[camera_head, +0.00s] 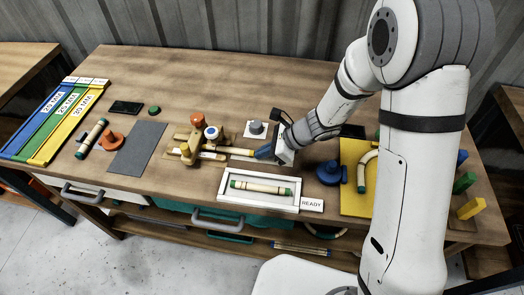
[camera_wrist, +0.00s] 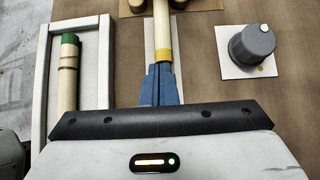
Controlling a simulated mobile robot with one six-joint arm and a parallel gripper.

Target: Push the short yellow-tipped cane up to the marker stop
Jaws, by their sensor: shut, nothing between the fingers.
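The short cane (camera_wrist: 162,28) is pale with a yellow band at its near tip (camera_wrist: 164,55). In the head view the cane (camera_head: 238,151) lies on the table, its left part inside a wooden fixture (camera_head: 187,150). My gripper (camera_wrist: 161,68) is shut and empty. Its blue fingertips are at the yellow tip, in line with the cane; I cannot tell whether they touch it. In the head view my gripper (camera_head: 262,152) comes in from the right. I cannot make out the marker stop or the cane's far end.
A white tray (camera_head: 226,197) marked READY holds a green-tipped cane (camera_head: 262,187) in front. A grey knob (camera_wrist: 252,45) on a white plate stands beside my gripper. A blue round object (camera_head: 329,173) and a yellow board (camera_head: 352,203) lie to the right. A grey mat (camera_head: 138,147) lies left.

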